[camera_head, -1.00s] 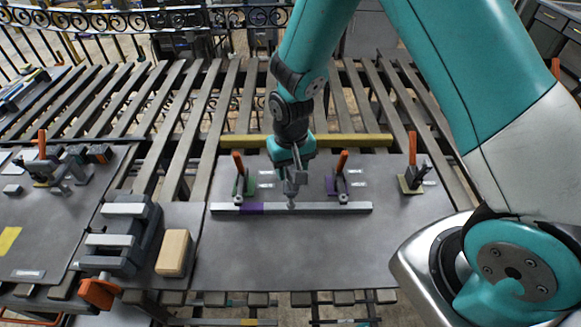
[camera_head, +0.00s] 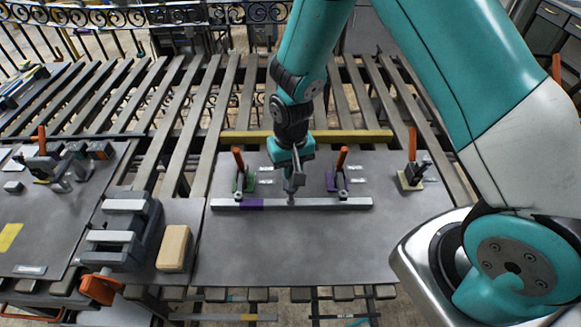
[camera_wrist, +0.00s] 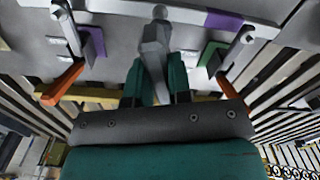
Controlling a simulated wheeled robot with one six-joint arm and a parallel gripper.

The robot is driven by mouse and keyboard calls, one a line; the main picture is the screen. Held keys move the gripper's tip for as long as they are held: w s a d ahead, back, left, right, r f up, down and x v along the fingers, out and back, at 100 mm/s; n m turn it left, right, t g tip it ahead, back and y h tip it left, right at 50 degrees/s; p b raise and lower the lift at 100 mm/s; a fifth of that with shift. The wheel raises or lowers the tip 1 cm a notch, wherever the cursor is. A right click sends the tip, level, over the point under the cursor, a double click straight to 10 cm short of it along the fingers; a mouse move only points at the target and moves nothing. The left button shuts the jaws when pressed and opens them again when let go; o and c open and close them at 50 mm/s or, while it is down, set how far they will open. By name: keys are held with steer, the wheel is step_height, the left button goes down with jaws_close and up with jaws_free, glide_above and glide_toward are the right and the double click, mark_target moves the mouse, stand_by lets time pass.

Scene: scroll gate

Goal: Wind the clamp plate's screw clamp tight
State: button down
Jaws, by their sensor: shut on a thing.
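My gripper (camera_head: 291,198) is over the middle of a long grey bar (camera_head: 335,204) with a purple section. Two toggle clamps with orange handles, one green-based (camera_head: 240,178) and one purple-based (camera_head: 338,178), stand at the bar on either side of my gripper. A dark grey clamp frame (camera_head: 152,235) with an orange handle (camera_head: 98,289) at its front, seemingly the screw clamp, stands at the left, well apart from my gripper.
A wooden block (camera_head: 174,249) lies beside the clamp frame. Another orange-handled clamp (camera_head: 412,174) stands right of the bar. A yellow strip (camera_head: 350,136) runs behind. The grey plate (camera_head: 295,250) in front of the bar is bare.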

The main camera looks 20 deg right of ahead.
steer(key=m+b, duration=0.1)
steer(key=m, duration=0.4)
steer(key=shift+b, duration=0.35)
steer(key=shift+w+m+b, duration=0.1)
steer(key=shift+m+b, duration=0.35)
steer(key=shift+m, duration=1.25)
steer(key=shift+r, duration=0.1)
steer(key=c, duration=1)
jaws_free()
steer(key=shift+c, duration=0.2)
step_height(320, 180, up, 17)
steer(key=b, duration=0.3)
steer(key=shift+r, duration=0.2)
